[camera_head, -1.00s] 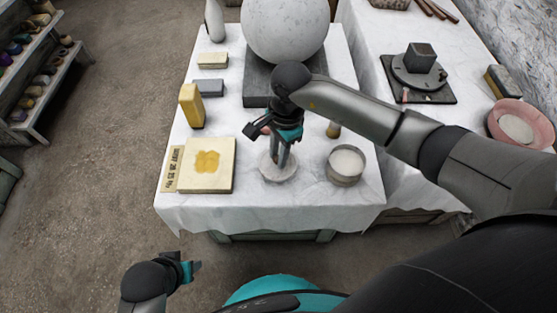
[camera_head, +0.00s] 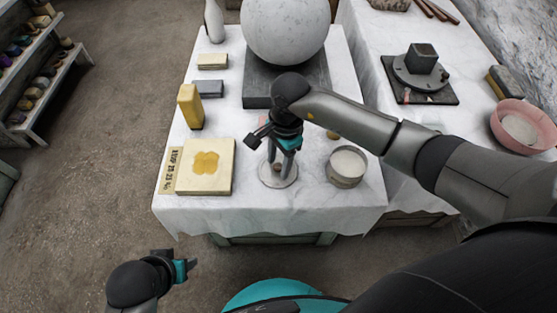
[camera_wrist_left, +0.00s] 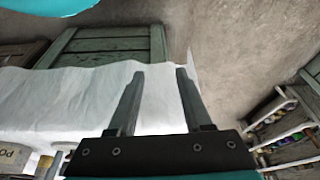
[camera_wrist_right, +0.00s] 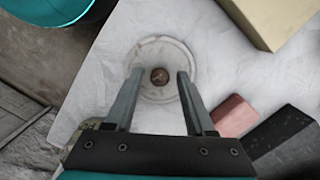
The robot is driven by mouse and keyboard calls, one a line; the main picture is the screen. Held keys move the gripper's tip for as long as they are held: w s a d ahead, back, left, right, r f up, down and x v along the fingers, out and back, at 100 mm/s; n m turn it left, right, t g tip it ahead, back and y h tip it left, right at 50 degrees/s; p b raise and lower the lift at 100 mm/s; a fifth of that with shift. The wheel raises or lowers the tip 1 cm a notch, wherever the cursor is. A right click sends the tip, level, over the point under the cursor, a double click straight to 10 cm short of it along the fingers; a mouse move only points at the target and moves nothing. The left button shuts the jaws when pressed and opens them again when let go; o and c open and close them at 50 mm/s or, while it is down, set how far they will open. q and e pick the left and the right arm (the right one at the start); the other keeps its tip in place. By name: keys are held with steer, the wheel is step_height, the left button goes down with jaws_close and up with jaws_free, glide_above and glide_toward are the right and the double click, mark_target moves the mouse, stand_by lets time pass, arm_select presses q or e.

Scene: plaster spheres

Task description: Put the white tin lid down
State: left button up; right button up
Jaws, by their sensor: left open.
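The white tin lid (camera_head: 265,175) lies flat on the white-clothed table (camera_head: 245,210), near its front edge. In the right wrist view the lid (camera_wrist_right: 160,56) is a pale disc with a round brown knob (camera_wrist_right: 159,77) at its middle. My right gripper (camera_head: 279,166) points down over the lid. Its fingers are open, one on each side of the knob, with a gap to it. My left gripper (camera_head: 190,267) is open and empty, low in front of the table; it also shows in the left wrist view (camera_wrist_left: 160,73).
An open round tin (camera_head: 346,165) of white material stands right of the lid. A cream block (camera_head: 220,180) with a yellow patch lies left. A dark slab (camera_head: 257,90) bears a large plaster sphere (camera_head: 284,28) behind. The cloth's front strip is clear.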

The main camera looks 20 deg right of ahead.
stand_by(0.3)
steer(key=shift+r, duration=0.2)
arm_select(q)
steer(key=s+a+f+g+p, duration=0.1)
steer(key=s+f+p, duration=0.3)
steer(key=f, duration=0.5)
steer(key=shift+s+a+f+p, duration=0.2)
steer(key=shift+f+p, duration=0.15)
steer(key=shift+p, duration=0.1)
arm_select(e)
step_height(320, 180, up, 12)
steer(key=d, duration=0.1)
steer(key=shift+w+d, duration=0.2)
steer(key=shift+w, duration=0.05)
steer(key=shift+a+f, duration=0.1)
